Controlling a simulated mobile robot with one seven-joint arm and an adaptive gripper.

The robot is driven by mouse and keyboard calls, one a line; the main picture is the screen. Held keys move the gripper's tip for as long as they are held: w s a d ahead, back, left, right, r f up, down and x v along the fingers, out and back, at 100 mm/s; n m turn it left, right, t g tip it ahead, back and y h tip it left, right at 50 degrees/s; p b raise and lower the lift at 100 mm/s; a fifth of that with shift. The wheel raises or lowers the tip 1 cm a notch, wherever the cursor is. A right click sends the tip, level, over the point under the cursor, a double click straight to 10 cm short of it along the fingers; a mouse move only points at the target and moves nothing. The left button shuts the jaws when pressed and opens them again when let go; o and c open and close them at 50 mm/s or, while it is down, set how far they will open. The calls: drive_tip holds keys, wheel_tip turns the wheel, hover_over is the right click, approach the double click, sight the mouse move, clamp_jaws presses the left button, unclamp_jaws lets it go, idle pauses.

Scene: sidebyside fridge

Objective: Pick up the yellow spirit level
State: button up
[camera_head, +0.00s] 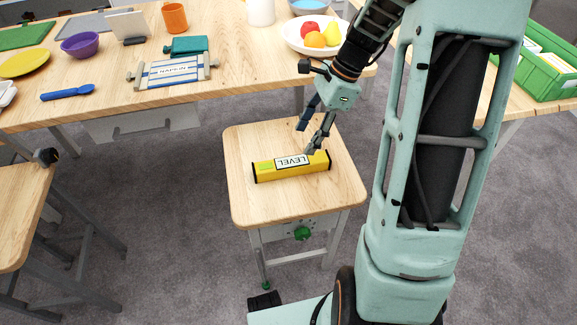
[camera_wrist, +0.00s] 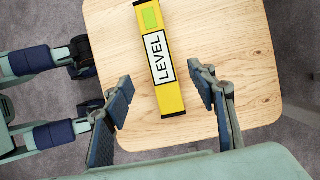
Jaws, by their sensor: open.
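The yellow spirit level (camera_head: 265,170) lies flat on a small wooden stool (camera_head: 250,205) in the head view. It has black ends, a green patch and a white label reading LEVEL. My gripper (camera_head: 312,140) is above the stool, near the right part of the level. In the wrist view the level (camera_wrist: 172,98) points toward the gap between the fingers of my gripper (camera_wrist: 167,115). The fingers are open, with nothing held between them. One finger appears close to the level in the head view; I cannot tell whether it touches.
Another wooden top (camera_head: 20,200) is at the left. A green crate (camera_head: 540,75) is at the right.

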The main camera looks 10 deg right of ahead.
sight(292, 161)
drive_tip(key=b+x, duration=0.3)
drive_tip(key=x, duration=0.7)
drive_tip(key=shift+a+f+b, duration=0.15)
drive_tip(key=shift+f+b, duration=0.1)
drive_tip(key=shift+b, duration=0.15)
drive_tip(key=shift+r, duration=0.1)
clamp_jaws()
drive_tip(key=shift+r, duration=0.1)
